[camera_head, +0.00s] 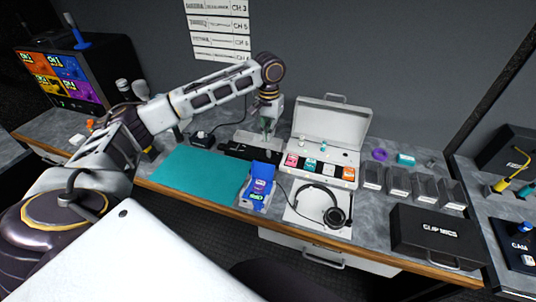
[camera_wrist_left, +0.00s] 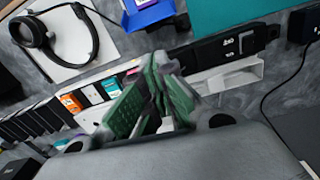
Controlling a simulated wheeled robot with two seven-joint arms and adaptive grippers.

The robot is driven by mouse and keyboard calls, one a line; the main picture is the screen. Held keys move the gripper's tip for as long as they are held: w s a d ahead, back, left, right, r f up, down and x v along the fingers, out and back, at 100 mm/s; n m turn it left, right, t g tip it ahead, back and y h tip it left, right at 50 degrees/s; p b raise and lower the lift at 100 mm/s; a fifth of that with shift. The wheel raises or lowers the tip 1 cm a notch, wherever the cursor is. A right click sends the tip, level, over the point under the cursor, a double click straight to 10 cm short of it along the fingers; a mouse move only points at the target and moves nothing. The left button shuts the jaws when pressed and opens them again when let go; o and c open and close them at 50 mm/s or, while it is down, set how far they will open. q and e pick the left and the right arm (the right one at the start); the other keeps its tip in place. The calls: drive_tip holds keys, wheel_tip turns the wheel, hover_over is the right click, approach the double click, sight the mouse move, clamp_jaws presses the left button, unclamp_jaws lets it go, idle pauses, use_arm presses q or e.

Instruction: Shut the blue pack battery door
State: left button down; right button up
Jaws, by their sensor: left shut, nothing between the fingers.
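The blue pack (camera_head: 245,193) sits on the worktop at the right end of the teal mat, with purple and green labels showing. A blue flap, seemingly its battery door (camera_head: 263,169), stands raised at its far end. In the left wrist view only part of the blue pack (camera_wrist_left: 150,15) shows at the top edge. My left gripper (camera_head: 267,137) is shut and empty, above the bench behind the pack and apart from it. Its green-padded fingers (camera_wrist_left: 156,62) also show in the left wrist view. My right gripper is not in view.
A teal mat (camera_head: 195,172) lies left of the pack. A headset (camera_head: 335,214) on a white sheet is close on its right. Behind stands an open white case (camera_head: 335,122) with coloured packs. A black strip-like device (camera_wrist_left: 225,47) lies near the gripper.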

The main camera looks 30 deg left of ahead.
sight(263, 170)
use_arm(q)
drive_tip(key=shift+s+a+n, duration=0.15)
drive_tip(key=shift+n, duration=0.25)
drive_tip(key=shift+f, duration=0.15)
drive_tip(key=shift+s+f+p, duration=0.2)
drive_tip(key=shift+f+p, duration=0.1)
drive_tip(key=shift+f, duration=4.55)
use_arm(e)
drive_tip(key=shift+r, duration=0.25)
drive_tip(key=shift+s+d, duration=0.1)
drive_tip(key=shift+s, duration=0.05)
